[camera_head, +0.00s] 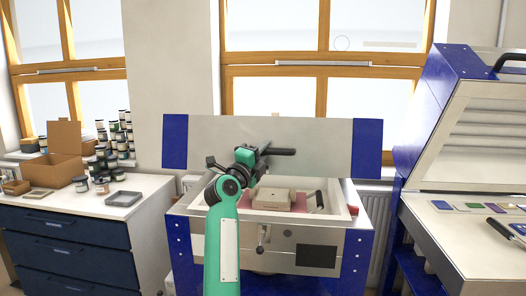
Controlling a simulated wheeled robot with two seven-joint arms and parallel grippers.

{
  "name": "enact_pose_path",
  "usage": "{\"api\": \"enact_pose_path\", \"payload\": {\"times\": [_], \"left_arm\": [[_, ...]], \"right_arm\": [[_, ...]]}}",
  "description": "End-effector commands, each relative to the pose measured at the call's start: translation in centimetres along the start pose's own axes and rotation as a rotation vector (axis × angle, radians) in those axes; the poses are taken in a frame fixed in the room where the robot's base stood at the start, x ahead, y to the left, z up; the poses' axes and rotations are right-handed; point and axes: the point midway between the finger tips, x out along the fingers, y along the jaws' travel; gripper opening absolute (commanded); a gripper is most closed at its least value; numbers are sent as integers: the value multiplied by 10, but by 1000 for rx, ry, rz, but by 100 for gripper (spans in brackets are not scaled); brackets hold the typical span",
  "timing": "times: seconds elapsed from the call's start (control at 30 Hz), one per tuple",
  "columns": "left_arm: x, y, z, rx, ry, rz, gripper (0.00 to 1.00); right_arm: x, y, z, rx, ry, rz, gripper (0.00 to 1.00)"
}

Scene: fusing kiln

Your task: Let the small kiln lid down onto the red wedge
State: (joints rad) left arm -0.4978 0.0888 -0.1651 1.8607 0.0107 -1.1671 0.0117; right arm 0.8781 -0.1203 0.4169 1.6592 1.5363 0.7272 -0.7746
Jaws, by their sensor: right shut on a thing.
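The small kiln (330,234) stands in the middle, a pale box with blue corners. Its lid (325,140) is raised, a grey panel with blue ends standing behind the open chamber. A black handle (284,151) sticks out near the middle of the lid. My right gripper (264,151), on the green arm, is at the handle and shut on it; the wrist partly hides the fingers. The red wedge (353,210) lies at the right end of the kiln's rim, only a small part showing. My left gripper is not in view.
A beige block (273,199) sits in the open chamber on a pinkish surface. On the left, a white-topped cabinet (145,186) holds jars, a cardboard box and a grey tray (123,198). A larger blue-framed kiln (480,120) with a worktop stands close on the right.

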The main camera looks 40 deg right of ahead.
Motion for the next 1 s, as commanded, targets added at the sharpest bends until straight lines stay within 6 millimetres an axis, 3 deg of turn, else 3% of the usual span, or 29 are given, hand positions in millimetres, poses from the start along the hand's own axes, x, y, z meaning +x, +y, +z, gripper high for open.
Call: {"api": "enact_pose_path", "payload": {"times": [0.47,0.5,0.53,1.0], "left_arm": [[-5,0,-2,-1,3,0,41],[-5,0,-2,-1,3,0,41],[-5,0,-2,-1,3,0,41],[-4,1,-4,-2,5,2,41]], "right_arm": [[-1,2,0,0,0,-2,0],[-1,2,0,0,0,-2,22],[-1,2,0,0,0,-2,28],[-8,7,4,0,1,-1,29]]}}
